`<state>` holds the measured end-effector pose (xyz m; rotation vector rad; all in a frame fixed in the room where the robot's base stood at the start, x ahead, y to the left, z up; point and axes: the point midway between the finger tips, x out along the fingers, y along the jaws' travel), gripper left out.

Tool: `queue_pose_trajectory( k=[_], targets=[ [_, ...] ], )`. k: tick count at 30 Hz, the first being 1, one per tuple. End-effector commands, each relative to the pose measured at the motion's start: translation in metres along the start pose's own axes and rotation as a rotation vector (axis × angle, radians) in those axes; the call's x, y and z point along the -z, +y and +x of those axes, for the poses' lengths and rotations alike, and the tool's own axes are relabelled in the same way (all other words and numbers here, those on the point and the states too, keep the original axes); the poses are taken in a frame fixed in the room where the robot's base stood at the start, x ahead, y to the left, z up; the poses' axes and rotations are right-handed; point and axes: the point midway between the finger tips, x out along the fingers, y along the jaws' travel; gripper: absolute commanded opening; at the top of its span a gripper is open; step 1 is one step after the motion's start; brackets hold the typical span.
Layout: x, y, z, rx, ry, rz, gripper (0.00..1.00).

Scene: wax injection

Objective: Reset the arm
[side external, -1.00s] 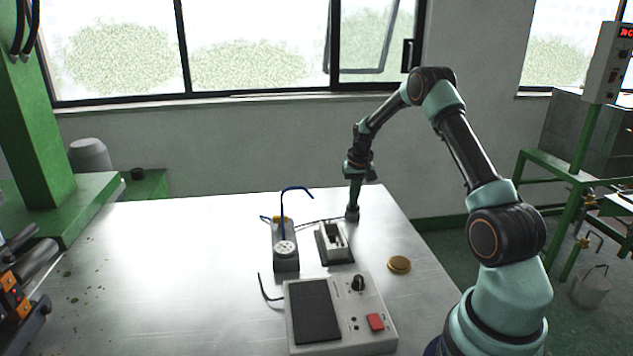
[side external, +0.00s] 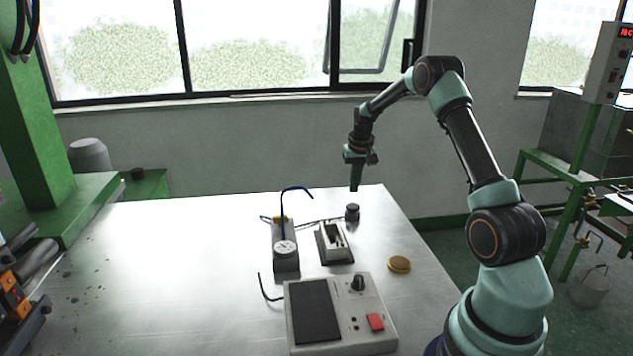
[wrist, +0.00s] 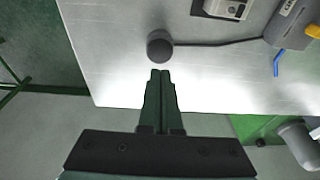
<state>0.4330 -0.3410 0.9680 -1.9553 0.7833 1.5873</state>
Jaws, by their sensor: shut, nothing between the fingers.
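My gripper (side external: 354,188) points down above the far right part of the table, its fingers together and empty. In the wrist view my gripper (wrist: 160,74) shows two fingers side by side with no gap between the tips. A small dark round knob-like piece (side external: 352,212) stands on the table just below the fingertips, apart from them. It also shows in the wrist view (wrist: 159,46), just beyond the tips, with a dark cable running from it.
On the metal table (side external: 150,260) stand a grey unit with a dial gauge (side external: 285,250), a small white-and-black device (side external: 333,243), a control box with a red switch (side external: 340,315) and a brass disc (side external: 399,264). The left of the table is clear. A window wall lies behind.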

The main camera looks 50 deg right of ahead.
Motion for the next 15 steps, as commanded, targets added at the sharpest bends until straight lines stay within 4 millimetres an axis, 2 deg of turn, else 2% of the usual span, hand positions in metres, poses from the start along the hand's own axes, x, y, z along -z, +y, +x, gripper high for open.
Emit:
queue_pose_trajectory(
  k=[10,13,15],
  targets=[
    [-0.001,-0.004,-0.005,0.002,0.004,-0.009,0.00],
    [-0.006,-0.019,-0.023,0.009,0.017,-0.040,0.00],
    [-0.013,-0.035,-0.043,0.018,0.032,-0.076,0.00]
  ],
)
